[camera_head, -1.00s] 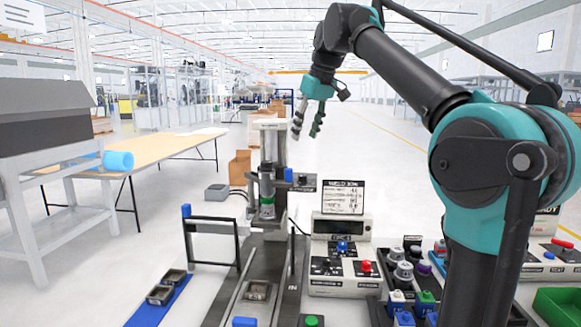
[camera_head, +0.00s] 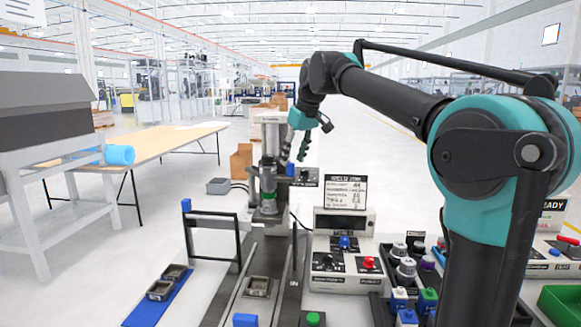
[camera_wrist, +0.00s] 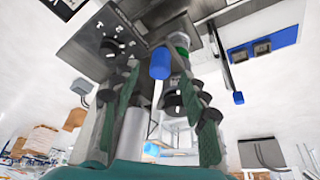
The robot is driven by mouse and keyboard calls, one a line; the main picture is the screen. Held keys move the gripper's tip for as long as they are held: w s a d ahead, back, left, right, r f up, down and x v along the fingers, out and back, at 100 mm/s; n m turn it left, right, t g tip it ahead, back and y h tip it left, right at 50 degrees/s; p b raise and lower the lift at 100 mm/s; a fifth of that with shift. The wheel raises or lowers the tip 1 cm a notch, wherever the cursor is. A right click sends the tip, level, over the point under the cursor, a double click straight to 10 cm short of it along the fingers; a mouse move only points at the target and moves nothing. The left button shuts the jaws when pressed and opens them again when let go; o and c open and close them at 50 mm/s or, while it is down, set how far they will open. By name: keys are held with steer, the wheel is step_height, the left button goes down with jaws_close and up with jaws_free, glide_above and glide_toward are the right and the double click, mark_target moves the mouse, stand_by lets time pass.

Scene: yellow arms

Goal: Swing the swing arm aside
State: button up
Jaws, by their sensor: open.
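My gripper (camera_head: 294,158) is open and empty, pointing down beside the upper part of a grey press-like station (camera_head: 268,130). A blue knob (camera_head: 290,170) on a dark arm at that station sits close under the fingertips. In the wrist view the blue knob (camera_wrist: 160,62) shows between the two fingers; I cannot tell if they touch it. A dark cylinder with a green ring (camera_head: 268,196) stands on the station, left of the knob. A second blue knob (camera_head: 186,205) tops a black bar frame (camera_head: 212,214) at the left. I cannot tell for certain which part is the swing arm.
A control box (camera_head: 342,225) with a sign and a red button stands to the right. Knobs and coloured parts (camera_head: 405,265) lie beside it. A blue mat (camera_head: 150,312) with two small trays is at the left front. A wooden table (camera_head: 165,150) stands farther left.

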mark_target(290, 163)
steer(key=shift+x, duration=2)
jaws_close()
